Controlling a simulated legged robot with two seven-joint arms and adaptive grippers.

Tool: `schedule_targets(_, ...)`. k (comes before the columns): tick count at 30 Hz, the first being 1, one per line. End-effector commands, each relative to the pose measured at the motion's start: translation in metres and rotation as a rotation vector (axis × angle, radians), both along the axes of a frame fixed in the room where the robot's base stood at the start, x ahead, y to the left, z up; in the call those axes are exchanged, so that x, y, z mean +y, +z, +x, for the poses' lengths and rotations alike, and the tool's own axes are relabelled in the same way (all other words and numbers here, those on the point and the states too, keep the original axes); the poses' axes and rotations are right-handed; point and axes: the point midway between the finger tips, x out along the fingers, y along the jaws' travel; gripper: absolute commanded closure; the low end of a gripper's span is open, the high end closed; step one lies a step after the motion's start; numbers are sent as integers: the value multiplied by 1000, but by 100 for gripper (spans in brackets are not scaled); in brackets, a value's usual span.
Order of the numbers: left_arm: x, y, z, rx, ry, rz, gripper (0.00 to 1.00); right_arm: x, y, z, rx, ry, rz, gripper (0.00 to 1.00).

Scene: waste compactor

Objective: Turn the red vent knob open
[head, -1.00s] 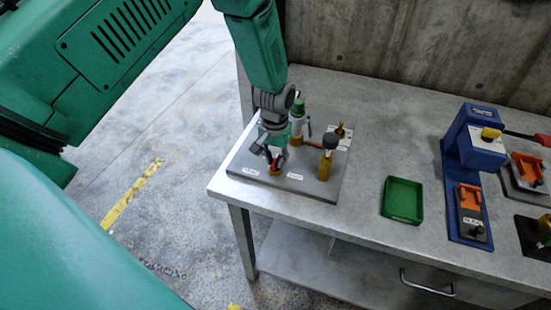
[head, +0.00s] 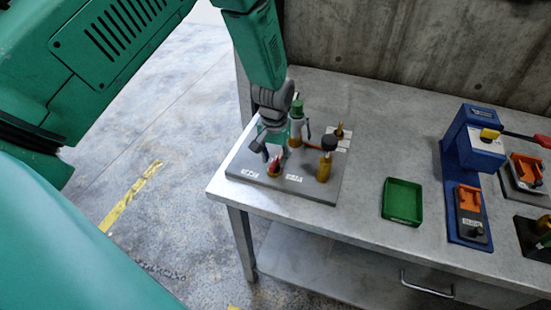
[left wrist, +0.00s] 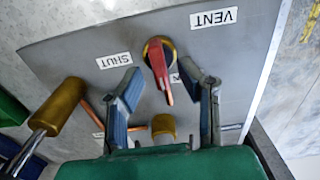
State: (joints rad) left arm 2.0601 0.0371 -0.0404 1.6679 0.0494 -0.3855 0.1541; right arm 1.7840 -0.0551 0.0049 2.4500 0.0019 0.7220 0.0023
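The red vent knob (head: 274,165) is a red lever on a round yellow base, near the front left of the grey panel (head: 317,188). In the left wrist view the red knob (left wrist: 157,62) lies between a SHUT label (left wrist: 114,61) and a VENT label (left wrist: 213,18). Its lever points down the picture, toward my gripper, and lines up with neither label. My left gripper (head: 269,151) is just above and behind the knob. In the left wrist view its fingers (left wrist: 162,82) are spread on either side of the lever, with visible gaps. My right gripper is not in view.
A yellow post with a black knob (head: 326,160) and a green-topped fitting (head: 297,120) stand close by on the panel. A green tray (head: 403,201) and a blue press (head: 467,165) are to the right. Bare table lies between panel and tray.

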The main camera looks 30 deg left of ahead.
Motion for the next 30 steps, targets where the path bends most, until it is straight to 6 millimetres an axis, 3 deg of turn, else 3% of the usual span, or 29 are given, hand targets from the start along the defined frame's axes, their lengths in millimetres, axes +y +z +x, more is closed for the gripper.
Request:
schedule_targets(9, 1, 66, 3, -5, 0, 1, 68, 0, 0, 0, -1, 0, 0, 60)
schedule_targets(15, 1, 98, 3, -4, 0, 1, 68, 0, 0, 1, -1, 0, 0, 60)
schedule_targets(21, 1, 109, 3, -2, 0, 1, 68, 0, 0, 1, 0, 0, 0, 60)
schedule_targets(30, 1, 109, 3, -2, 1, 0, 68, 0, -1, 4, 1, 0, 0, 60)
